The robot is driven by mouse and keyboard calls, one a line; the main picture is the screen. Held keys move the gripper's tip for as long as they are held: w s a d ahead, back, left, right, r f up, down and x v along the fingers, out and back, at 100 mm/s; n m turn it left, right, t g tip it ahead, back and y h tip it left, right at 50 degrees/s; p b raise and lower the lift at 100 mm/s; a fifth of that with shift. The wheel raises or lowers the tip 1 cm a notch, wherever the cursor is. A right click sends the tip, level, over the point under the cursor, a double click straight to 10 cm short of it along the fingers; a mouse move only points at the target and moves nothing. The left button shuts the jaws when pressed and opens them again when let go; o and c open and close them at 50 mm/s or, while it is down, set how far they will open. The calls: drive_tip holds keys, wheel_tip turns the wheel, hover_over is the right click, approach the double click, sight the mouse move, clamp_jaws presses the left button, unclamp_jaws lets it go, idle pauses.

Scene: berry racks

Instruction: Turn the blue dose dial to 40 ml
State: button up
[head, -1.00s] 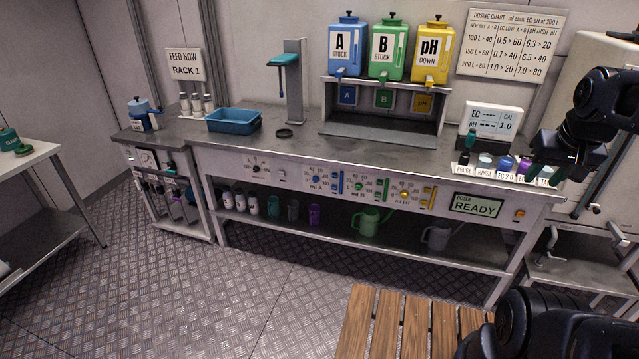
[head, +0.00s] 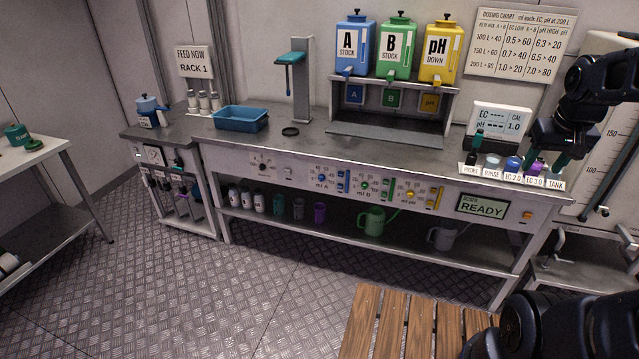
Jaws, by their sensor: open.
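The blue dose dial (head: 321,178) is a small round knob on the front panel of the bench, on the scale marked ml A. Its pointer is too small to read. A blue upright strip (head: 347,181) sits just right of it. The green dial (head: 364,185) and the yellow dial (head: 410,194) are further right. My gripper (head: 547,163) is open and points down over the right end of the bench, near the row of small bottles. It is well to the right of the blue dial and apart from it. Nothing shows between its fingers.
The doser display (head: 482,206) reads READY. Blue, green and yellow tanks (head: 398,50) stand on a rack on the bench. A blue tray (head: 240,118) is at left. A wooden slatted surface (head: 400,325) lies in front. The floor (head: 270,270) before the bench is clear.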

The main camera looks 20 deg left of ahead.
drive_tip(key=w+a+f+n+g+h, duration=0.1)
drive_tip(key=w+a+f+n, duration=0.15)
drive_tip(key=w+f, duration=0.4)
drive_tip(key=w+a+f+n+h, duration=0.1)
drive_tip(key=w+a+f+h, duration=0.2)
drive_tip(key=w, duration=0.7)
drive_tip(key=w+a+f+n+g, duration=0.15)
drive_tip(key=w+a+f, duration=0.3)
drive_tip(key=w, duration=0.45)
drive_tip(key=w+a+f+n+t+h, duration=0.1)
drive_tip(key=w+a+f+n+h, duration=0.1)
drive_tip(key=w+a+f, duration=0.35)
drive_tip(key=w+a+f+n+h, duration=0.1)
drive_tip(key=w+a+f+n, duration=0.15)
drive_tip(key=f, duration=0.55)
drive_tip(key=n+t+y, duration=0.7)
drive_tip(key=n+t, duration=0.9)
drive_tip(key=n, duration=0.9)
approach(320, 180)
drive_tip(key=w, duration=0.8)
drive_tip(key=shift+w+d+r, duration=0.15)
drive_tip(key=shift+c, duration=0.4)
